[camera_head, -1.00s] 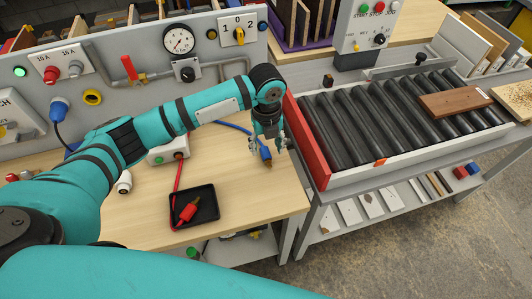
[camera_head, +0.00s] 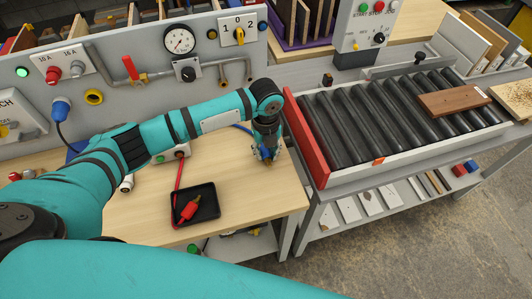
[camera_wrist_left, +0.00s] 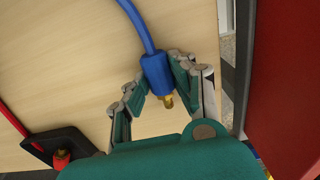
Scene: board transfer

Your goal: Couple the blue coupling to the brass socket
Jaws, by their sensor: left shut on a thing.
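My left gripper (camera_head: 266,156) is shut on the blue coupling (camera_wrist_left: 157,72), low over the wooden bench top near its right end. In the left wrist view the coupling is between the finger pads, with its brass tip pointing down in the picture and a blue hose (camera_wrist_left: 137,20) running from its other end. In the head view the gripper mostly hides the coupling. My right gripper is out of view.
A black tray (camera_head: 176,207) holds a red coupling (camera_head: 190,210) with a red hose. A roller conveyor (camera_head: 400,110) with a red end board (camera_head: 306,140) stands right of the gripper. The grey panel (camera_head: 120,50) with gauge and valves rises behind. The bench between tray and gripper is clear.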

